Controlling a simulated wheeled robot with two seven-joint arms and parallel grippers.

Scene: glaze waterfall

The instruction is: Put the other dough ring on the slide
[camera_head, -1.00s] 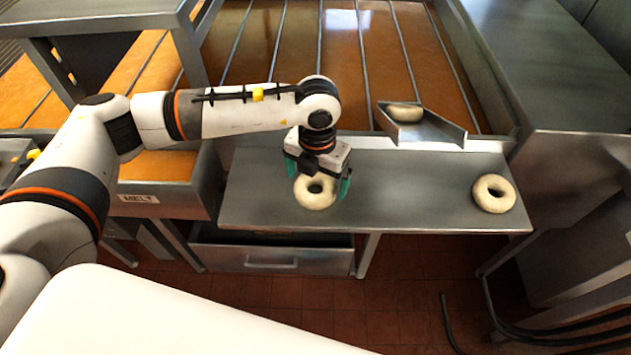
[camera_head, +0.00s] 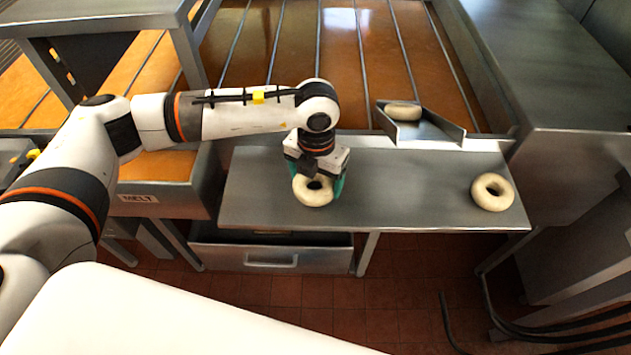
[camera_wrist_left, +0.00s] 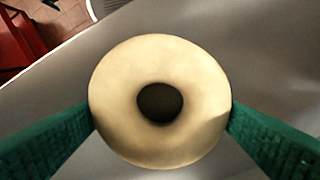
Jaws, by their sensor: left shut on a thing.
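A pale dough ring (camera_head: 313,197) lies on the left half of the steel table, with my left gripper (camera_head: 318,184) directly over it. The gripper's green fingers are shut on opposite outer sides of this ring. In the left wrist view the held ring (camera_wrist_left: 160,58) fills the middle, its hole facing the camera, with a finger touching each side. A second dough ring (camera_head: 492,191) lies at the right end of the table. The metal slide (camera_head: 428,131) stands at the table's back edge, and another dough ring (camera_head: 403,112) rests at its upper left end.
The steel table (camera_head: 415,190) is clear between the two rings lying on it. Orange glaze channels (camera_head: 300,45) spread behind it. A steel counter (camera_head: 560,90) stands to the right, and a drawer (camera_head: 270,258) sits below the table.

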